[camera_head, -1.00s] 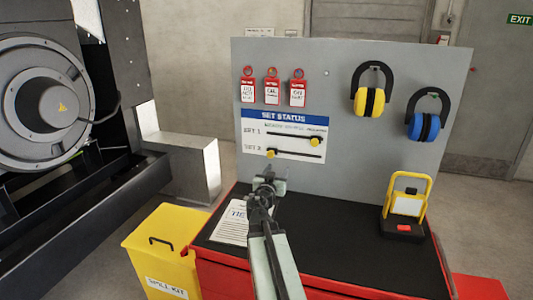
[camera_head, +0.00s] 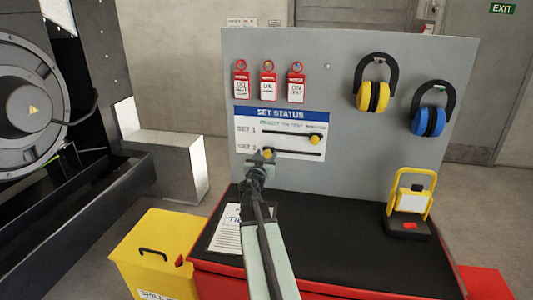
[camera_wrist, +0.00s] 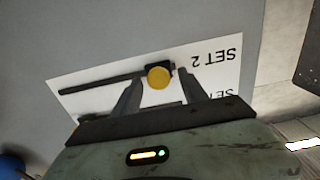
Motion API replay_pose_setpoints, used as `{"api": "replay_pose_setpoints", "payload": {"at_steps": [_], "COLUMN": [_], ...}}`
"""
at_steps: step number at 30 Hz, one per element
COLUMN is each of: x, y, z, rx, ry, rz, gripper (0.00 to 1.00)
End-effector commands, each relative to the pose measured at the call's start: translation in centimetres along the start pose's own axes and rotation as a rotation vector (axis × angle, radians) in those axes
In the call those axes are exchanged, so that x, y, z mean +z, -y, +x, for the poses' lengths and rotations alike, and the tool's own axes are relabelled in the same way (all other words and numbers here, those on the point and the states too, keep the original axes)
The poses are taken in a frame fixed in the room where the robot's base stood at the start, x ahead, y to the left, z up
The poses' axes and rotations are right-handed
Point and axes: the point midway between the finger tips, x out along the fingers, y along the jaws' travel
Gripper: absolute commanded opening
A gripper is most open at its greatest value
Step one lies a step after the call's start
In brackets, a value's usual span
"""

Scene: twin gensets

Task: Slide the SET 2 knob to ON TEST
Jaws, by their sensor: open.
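The SET STATUS card (camera_head: 284,116) is on the grey upright board, with two dark slots, one for SET 1 and one for SET 2. The SET 2 knob (camera_head: 267,153) is yellow and sits at the left end of its slot. The SET 1 knob (camera_head: 314,139) is at the right end of its slot. My gripper (camera_head: 260,160) is open just below and in front of the SET 2 knob. In the wrist view, upside down, the knob (camera_wrist: 159,77) shows between the tips of my open gripper (camera_wrist: 155,85); I cannot tell whether they touch it.
Red tags (camera_head: 268,86) hang above the card. Yellow ear defenders (camera_head: 375,88) and blue ones (camera_head: 431,115) hang to the right. A yellow work lamp (camera_head: 410,207) stands on the black bench top (camera_head: 335,232). A yellow spill kit bin (camera_head: 157,246) stands at the lower left.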

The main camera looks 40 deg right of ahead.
Motion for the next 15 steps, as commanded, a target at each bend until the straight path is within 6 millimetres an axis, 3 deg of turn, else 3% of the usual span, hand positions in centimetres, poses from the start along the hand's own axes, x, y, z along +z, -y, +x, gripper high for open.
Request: {"api": "replay_pose_setpoints", "payload": {"at_steps": [3, 11, 15], "x": [-0.01, -0.01, -0.01], "y": [-0.40, -0.65, -0.68], "z": [1.44, 1.56, 1.57], "rx": [0.001, 0.002, 0.002], "ry": [0.000, 0.000, 0.000], "rz": [0.000, 0.000, 0.000], "gripper": [0.51, 0.48, 0.09]}}
